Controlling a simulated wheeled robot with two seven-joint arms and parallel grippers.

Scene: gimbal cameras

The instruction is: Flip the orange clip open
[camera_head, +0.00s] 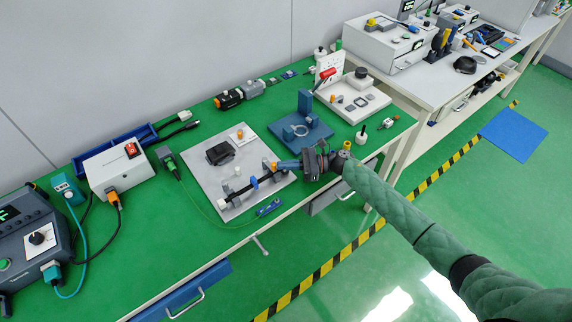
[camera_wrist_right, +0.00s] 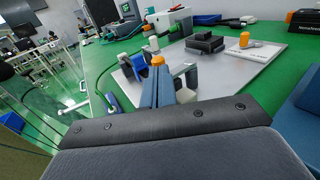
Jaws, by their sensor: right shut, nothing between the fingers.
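The orange clip (camera_head: 274,166) is a small piece at the right end of the dark rail fixture on the grey plate (camera_head: 222,203). In the right wrist view the orange clip (camera_wrist_right: 157,60) shows just past my fingertips. My right gripper (camera_head: 280,165) has blue fingers, shut and empty, with the tips right at the orange clip. Its fingers also show in the wrist view (camera_wrist_right: 157,78). I cannot tell whether they touch the clip, and the fingers hide part of it. A blue clip (camera_head: 254,182) sits further left along the rail. My left gripper is not in view.
A black block (camera_head: 220,153) and a white pad with an orange knob (camera_head: 241,134) are on the plate's far part. A blue stand (camera_head: 304,104) is behind my right gripper. A thin green cable (camera_head: 196,206) runs left of the plate. The table's front edge is close.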

